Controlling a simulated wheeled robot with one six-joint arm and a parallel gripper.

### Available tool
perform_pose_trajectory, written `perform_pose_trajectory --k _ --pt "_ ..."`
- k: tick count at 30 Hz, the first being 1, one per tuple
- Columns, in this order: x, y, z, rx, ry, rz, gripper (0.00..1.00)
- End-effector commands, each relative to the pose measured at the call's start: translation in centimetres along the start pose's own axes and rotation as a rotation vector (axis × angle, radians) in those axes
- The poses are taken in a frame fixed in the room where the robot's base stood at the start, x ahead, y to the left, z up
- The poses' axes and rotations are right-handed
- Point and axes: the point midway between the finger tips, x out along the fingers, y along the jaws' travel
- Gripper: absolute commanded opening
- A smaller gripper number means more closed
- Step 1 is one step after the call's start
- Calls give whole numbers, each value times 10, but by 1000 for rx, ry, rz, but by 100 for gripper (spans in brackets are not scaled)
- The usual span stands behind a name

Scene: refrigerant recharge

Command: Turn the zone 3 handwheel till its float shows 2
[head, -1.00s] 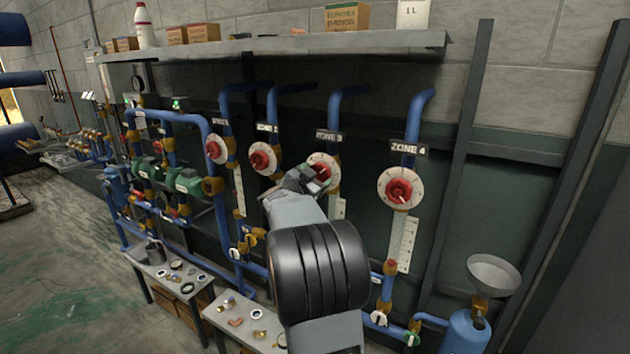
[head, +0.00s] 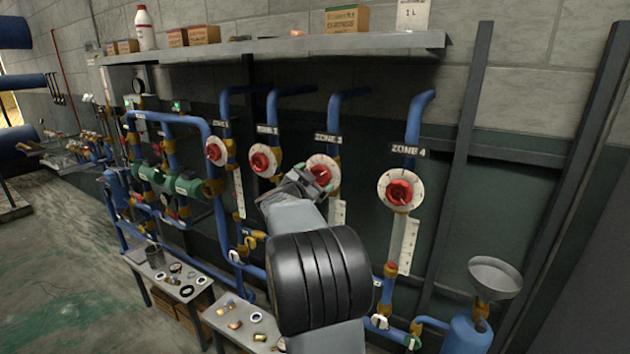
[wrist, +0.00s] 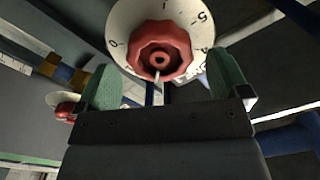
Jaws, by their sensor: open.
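The zone 3 handwheel (head: 321,174) is red and sits on a white numbered dial below the ZONE 3 label (head: 328,138). In the wrist view the red handwheel (wrist: 160,52) fills the upper middle, with a pale pointer at its lower edge and dial numbers around it. My gripper (head: 312,183) is just in front of this wheel. Its two green fingers (wrist: 166,85) are open, one on each side below the wheel, with nothing held between them. The white float scale (head: 337,212) below the dial is partly hidden by my arm, and its float reading cannot be made out.
The zone 4 handwheel (head: 399,191) is to the right and the zone 2 handwheel (head: 262,160) to the left. A shelf (head: 270,47) with boxes runs above. A funnel (head: 494,277) and blue tank (head: 466,333) stand lower right. Low benches (head: 163,272) hold small parts.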

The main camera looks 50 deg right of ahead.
Motion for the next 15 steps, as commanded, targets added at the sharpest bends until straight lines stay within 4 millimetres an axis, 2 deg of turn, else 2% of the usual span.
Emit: perform_pose_trajectory --k 9,15 --pt "-41 0 0 0 -1 -2 94" --pt "-57 0 0 0 0 -1 94"
